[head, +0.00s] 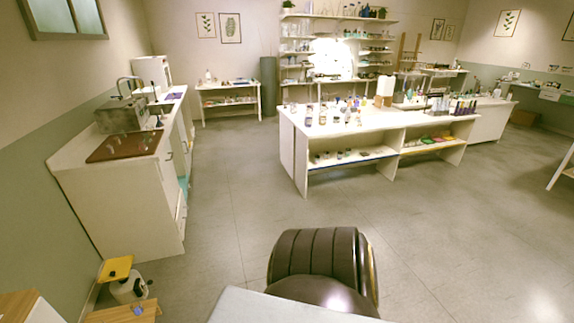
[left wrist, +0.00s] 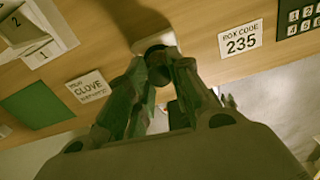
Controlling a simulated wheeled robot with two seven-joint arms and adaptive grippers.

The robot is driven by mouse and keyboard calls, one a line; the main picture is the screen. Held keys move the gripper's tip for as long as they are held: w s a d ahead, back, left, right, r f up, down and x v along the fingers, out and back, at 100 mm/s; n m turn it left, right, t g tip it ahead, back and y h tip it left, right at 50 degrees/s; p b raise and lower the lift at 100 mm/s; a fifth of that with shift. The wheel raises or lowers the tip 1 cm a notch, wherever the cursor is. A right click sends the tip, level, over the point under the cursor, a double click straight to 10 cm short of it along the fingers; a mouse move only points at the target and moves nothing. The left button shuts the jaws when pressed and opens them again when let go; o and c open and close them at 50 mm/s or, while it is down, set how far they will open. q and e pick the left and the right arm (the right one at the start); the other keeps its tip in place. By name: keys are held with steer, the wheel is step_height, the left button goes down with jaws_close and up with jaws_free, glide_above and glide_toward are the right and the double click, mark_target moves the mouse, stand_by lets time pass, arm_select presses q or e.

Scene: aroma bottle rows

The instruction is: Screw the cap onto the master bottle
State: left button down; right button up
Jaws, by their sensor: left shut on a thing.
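In the left wrist view my left gripper (left wrist: 160,85) is shut on a small dark round thing (left wrist: 157,60), which looks like a black cap. The fingers hide much of it, and I cannot tell whether a bottle is under it. A pale square patch (left wrist: 168,40) shows just behind it on the wooden surface (left wrist: 200,18). I cannot pick out the master bottle for certain in either view. My right gripper is not in view.
The head view shows a white island table (head: 290,122) with bottles, a left counter (head: 115,205) and open grey floor (head: 225,185).

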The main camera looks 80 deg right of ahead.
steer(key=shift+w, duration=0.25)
arm_select(q)
steer(key=shift+m, duration=1)
steer(key=shift+m+b, duration=0.65)
steer(key=shift+m, duration=3.15)
steer(key=shift+m+b, duration=0.35)
steer(key=shift+m, duration=1.75)
steer(key=c, duration=1.3)
jaws_free()
steer(key=shift+c, duration=0.2)
steer(key=shift+o, duration=0.7)
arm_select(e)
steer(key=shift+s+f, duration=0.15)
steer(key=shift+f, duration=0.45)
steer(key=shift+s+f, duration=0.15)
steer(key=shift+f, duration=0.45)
